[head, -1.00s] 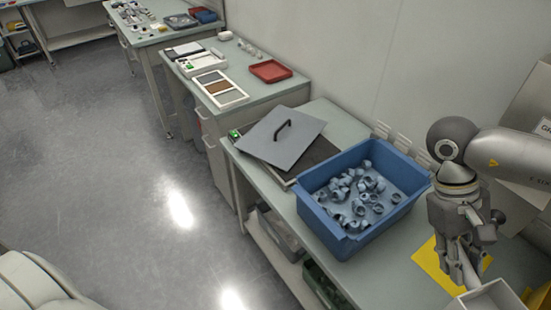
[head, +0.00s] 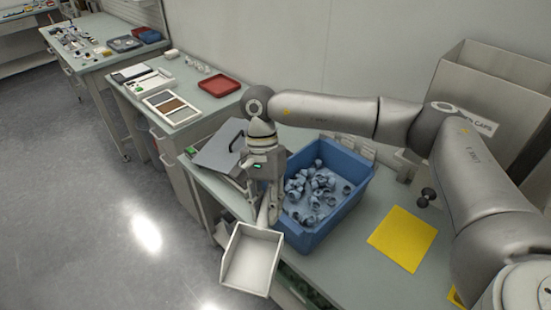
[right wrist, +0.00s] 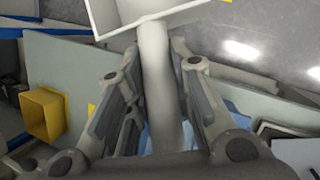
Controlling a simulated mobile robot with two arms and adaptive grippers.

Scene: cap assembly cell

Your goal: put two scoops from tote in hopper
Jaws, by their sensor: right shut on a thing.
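A blue tote (head: 322,234) stands on the bench with several grey-blue caps (head: 318,190) loose on its floor. My right gripper (head: 266,205) is shut on the handle of a white scoop (head: 252,262), at the tote's left side in the head view. The scoop's pan hangs out past the bench's front edge, and it looks empty. In the right wrist view the handle (right wrist: 155,80) runs between the fingers (right wrist: 152,60) and the pan shows at the top. The grey metal hopper (head: 480,85), labelled for caps, stands at the back right, partly behind my right arm. My left gripper is out of view.
A grey lid (head: 215,150) with a dark handle lies left of the tote, partly behind my gripper. A yellow mat (head: 403,240) lies bare on the bench to the right. Farther benches hold a red tray (head: 219,86) and small parts. Open floor lies left.

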